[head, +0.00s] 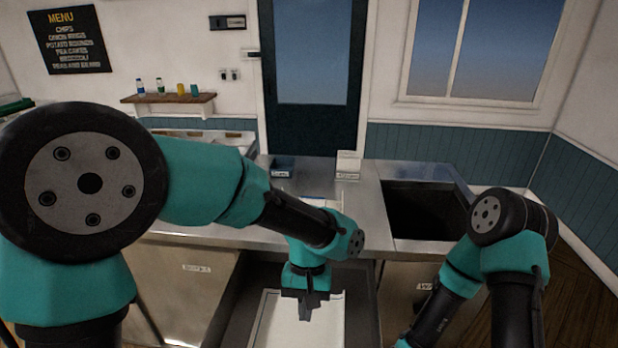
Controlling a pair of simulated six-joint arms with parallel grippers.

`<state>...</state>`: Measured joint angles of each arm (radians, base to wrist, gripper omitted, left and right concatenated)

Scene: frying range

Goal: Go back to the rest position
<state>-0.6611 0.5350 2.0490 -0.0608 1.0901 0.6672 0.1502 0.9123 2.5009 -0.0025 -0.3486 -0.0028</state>
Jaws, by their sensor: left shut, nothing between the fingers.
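My left arm reaches in from the left, teal and black, across the front of the steel counter. My left gripper (305,308) points down over a pale sheet or tray liner (268,325) in a dark recess at the bottom centre. It is shut with nothing in it. I cannot tell how far above the sheet it is. My right arm stands at the lower right, bent down. Its gripper is out of the frame.
The steel counter (375,215) runs across the middle, with a dark open basin (425,208) at its right. A small dark blue container (283,166) and a white box (348,163) stand at its back. A wall shelf (168,98) holds small bottles at the left.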

